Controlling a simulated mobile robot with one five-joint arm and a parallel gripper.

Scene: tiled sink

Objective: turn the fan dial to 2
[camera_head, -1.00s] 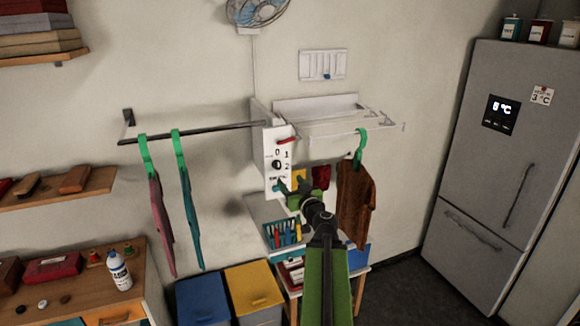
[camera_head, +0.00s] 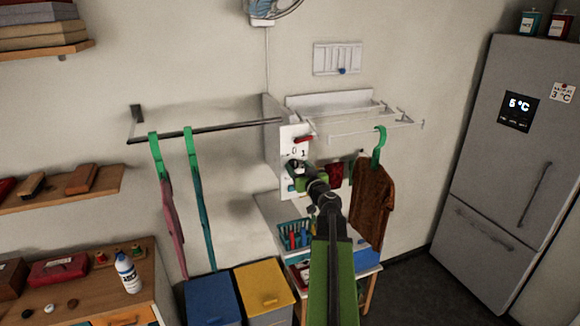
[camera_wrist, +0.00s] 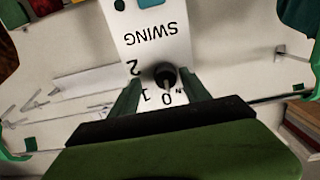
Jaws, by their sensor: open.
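The fan dial is a small black knob (camera_wrist: 165,74) on a white control panel (camera_head: 288,181) printed with 0, 1, 2 and SWING. The panel appears upside down in the wrist view (camera_wrist: 155,25). The knob's pale pointer line appears to face the 0. My gripper (camera_head: 296,171) is at the panel. In the wrist view its two green fingers (camera_wrist: 160,80) are open, one on each side of the knob; I cannot tell whether they touch it. In the head view my gripper hides the 2 and most of the knob.
The wall fan (camera_head: 273,10) is above. A dark rail (camera_head: 210,129) with clothes on green hangers runs left of the panel. A white drying rack (camera_head: 355,115) with a brown garment (camera_head: 372,200) is at the right. A grey fridge (camera_head: 520,150) stands farther right.

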